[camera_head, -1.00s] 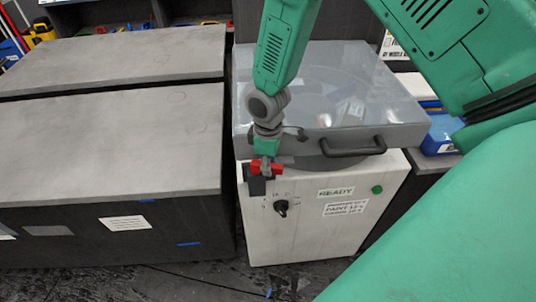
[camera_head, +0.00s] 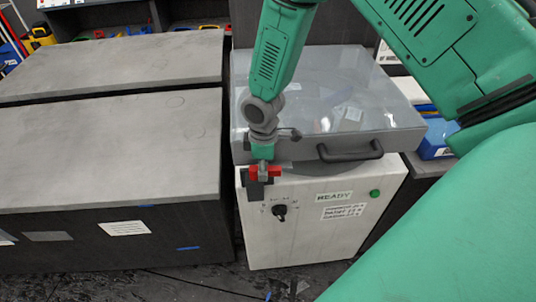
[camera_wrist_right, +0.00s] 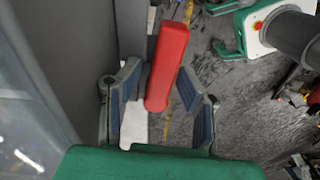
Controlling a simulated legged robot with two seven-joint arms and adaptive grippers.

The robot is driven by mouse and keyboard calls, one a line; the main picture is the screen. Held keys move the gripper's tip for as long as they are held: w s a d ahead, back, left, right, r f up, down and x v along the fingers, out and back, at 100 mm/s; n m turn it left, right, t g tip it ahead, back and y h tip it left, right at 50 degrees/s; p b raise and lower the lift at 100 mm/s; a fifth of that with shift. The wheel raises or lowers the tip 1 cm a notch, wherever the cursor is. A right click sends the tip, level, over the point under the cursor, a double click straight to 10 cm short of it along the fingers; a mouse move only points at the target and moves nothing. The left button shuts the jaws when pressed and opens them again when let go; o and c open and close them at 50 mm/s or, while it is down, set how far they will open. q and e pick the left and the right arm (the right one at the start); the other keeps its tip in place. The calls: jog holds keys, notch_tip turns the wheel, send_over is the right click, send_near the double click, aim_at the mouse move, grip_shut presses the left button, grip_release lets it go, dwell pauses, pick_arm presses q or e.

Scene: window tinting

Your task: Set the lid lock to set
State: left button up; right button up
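The white machine (camera_head: 322,235) has a clear lid (camera_head: 330,85), which is down. Its lid lock is a red handle (camera_head: 276,171) over a dark plate (camera_head: 256,191) at the upper left of the front. My right gripper (camera_head: 262,166) is at this handle. In the right wrist view, the red handle (camera_wrist_right: 167,65) stands between the two fingers of my right gripper (camera_wrist_right: 163,80). The fingers are spread; the left fingertip is close to the handle, and a gap shows on the right. Whether they touch is unclear. My left gripper is out of view.
A black knob (camera_head: 280,212), a READY label (camera_head: 334,196) and a green button (camera_head: 375,193) are on the machine's front. The lid's dark handle (camera_head: 350,152) is right of my gripper. A grey-topped cabinet (camera_head: 110,150) stands close at the left.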

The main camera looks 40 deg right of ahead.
jog(key=shift+w+a, duration=0.1)
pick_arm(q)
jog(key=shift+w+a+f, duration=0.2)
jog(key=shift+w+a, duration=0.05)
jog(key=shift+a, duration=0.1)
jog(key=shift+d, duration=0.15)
pick_arm(e)
jog(key=shift+s+d, duration=0.2)
jog(key=shift+d, duration=0.05)
